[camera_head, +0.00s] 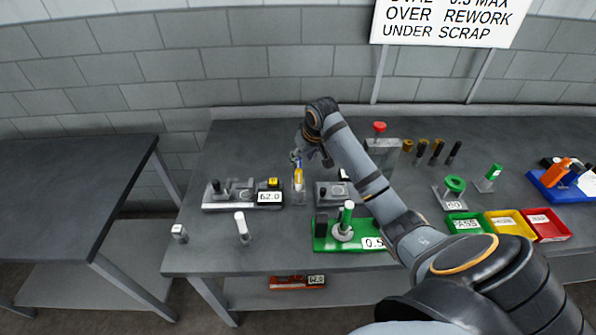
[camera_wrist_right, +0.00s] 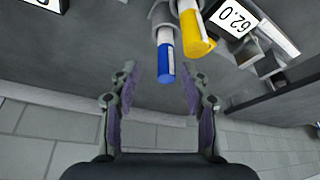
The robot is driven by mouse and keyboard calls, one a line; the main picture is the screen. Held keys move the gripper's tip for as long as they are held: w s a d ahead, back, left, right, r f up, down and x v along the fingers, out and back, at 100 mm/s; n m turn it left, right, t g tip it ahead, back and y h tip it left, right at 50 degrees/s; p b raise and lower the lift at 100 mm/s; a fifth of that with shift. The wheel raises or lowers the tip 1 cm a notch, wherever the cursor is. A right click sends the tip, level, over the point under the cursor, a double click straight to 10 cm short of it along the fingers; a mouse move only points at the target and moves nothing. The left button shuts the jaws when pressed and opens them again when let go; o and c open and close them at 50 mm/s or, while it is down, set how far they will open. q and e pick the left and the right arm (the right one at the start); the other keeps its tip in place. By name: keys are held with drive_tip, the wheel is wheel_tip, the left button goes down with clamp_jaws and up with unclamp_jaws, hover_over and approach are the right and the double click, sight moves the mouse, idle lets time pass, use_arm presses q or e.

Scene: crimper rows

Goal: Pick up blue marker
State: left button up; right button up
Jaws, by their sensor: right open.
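The blue marker (camera_wrist_right: 166,58) has a white body and a blue end. In the right wrist view it stands out toward my right gripper (camera_wrist_right: 160,84), which is open. Its blue end lies between or just beyond the fingertips, with gaps at both sides; the exact depth I cannot tell. A yellow marker (camera_wrist_right: 194,32) stands right beside it. In the head view my right gripper (camera_head: 305,157) is over the clear holder with the yellow marker (camera_head: 299,173), and it partly hides the blue marker. My left gripper is not in view.
A gauge labelled 62.0 (camera_head: 218,203) stands left of the markers, and a green-based gauge (camera_head: 325,241) stands in front. Green, yellow and red trays (camera_head: 548,226) are at the right. The table's left front (camera_head: 205,258) is mostly clear.

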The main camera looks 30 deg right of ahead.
sight(300, 162)
drive_tip(key=shift+w+a+f+p, duration=0.3)
drive_tip(key=shift+a+f+p, duration=0.05)
drive_tip(key=shift+f+p, duration=0.3)
drive_tip(key=x, duration=0.2)
drive_tip(key=shift+w+a+f, duration=0.1)
drive_tip(key=shift+w+f, duration=0.05)
drive_tip(key=shift+f, duration=0.15)
drive_tip(key=shift+w+f+p, duration=0.15)
drive_tip(key=shift+f+p, duration=0.15)
drive_tip(key=shift+f, duration=0.1)
drive_tip(key=c, duration=0.6)
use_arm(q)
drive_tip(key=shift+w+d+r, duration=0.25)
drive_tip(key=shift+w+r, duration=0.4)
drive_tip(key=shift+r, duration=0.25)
use_arm(e)
clamp_jaws()
